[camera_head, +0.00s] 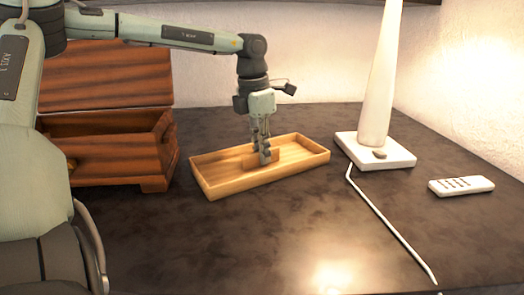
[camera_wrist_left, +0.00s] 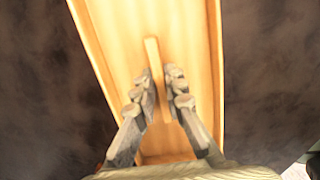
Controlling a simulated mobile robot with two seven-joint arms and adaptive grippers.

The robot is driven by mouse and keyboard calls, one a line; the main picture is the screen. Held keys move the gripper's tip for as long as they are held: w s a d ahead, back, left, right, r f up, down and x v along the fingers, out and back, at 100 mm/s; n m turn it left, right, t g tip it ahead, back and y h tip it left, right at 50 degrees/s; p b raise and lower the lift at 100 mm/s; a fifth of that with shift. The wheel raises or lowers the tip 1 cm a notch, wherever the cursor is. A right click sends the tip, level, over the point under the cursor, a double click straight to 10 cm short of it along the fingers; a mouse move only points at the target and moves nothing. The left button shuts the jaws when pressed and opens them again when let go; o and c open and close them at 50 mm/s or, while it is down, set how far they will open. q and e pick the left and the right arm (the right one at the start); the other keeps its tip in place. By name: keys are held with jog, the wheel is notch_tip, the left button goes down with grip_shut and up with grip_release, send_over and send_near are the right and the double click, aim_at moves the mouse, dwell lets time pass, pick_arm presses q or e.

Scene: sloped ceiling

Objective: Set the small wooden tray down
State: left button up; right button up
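The small wooden tray (camera_head: 212,188) is a shallow, light wooden box on the dark tabletop, between the wooden chest and the white lamp base. It looks level, and I see no clear gap under it. A thin upright wooden piece (camera_wrist_left: 152,52) stands in its middle. My left gripper (camera_head: 264,158) points straight down into the tray, its fingers on either side of this piece. In the left wrist view the fingertips (camera_wrist_left: 160,76) sit close against it, and the tray (camera_wrist_left: 110,50) runs away below them. My right gripper is not in view.
A reddish wooden chest (camera_head: 115,150) with a raised lid stands left of the tray. The white lamp base (camera_head: 345,150) is close to its right, with a white cable (camera_head: 392,228) running forward. A white remote (camera_head: 461,185) lies farther right. The front tabletop is clear.

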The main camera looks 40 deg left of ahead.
aim_at(257, 152)
pick_arm(q)
jog(key=o, duration=0.4)
jog(key=shift+c, duration=0.2)
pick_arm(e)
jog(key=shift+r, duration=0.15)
pick_arm(q)
notch_tip(257, 152, up, 12)
jog(key=s, duration=0.1)
jog(key=shift+s+a, duration=0.2)
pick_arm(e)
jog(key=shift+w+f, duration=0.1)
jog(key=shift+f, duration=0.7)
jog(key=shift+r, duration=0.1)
